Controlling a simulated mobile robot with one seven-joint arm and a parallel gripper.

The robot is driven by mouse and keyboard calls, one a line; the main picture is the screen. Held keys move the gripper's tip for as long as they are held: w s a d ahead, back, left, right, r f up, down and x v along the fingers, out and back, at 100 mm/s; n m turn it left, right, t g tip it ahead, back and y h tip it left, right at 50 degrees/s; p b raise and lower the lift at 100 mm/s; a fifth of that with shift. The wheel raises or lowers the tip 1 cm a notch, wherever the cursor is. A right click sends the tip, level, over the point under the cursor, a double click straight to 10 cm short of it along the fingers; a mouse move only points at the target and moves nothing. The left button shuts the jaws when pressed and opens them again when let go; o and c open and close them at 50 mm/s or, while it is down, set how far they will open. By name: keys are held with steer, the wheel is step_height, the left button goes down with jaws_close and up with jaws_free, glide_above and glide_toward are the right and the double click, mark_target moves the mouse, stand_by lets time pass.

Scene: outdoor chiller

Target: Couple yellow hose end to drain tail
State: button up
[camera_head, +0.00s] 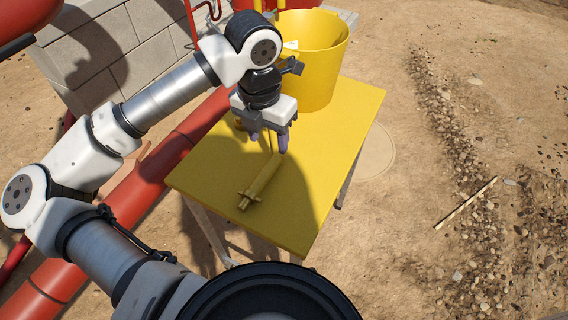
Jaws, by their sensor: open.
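A yellow hose-end-like piece (260,183) lies on the yellow table (335,150), with a wider collar and a short stub at its near end. It is almost the same colour as the tabletop. My gripper (269,143) points down near the far end of this piece, its jaws open and its fingertips apart. I cannot tell whether the fingers are beside the piece or above it. I cannot make out a drain tail for certain in this view.
A yellow bucket (313,62) stands at the table's back, close behind my gripper. A large red pipe (130,205) runs along the table's left side. A grey block wall (115,45) is at the back left. A stick (466,203) lies on open, stony ground at right.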

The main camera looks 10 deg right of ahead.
steer(key=a, duration=0.1)
steer(key=y+p, duration=0.1)
steer(key=p, duration=0.1)
glide_above(265, 172)
steer(key=s, duration=0.1)
step_height(265, 172, down, 9)
steer(key=shift+a, duration=0.15)
steer(key=f+p, duration=0.1)
steer(key=f, duration=0.1)
steer(key=w+f+p, duration=0.1)
steer(key=f, duration=0.1)
steer(key=shift+d+f, duration=0.2)
steer(key=shift+f, duration=0.5)
jaws_close()
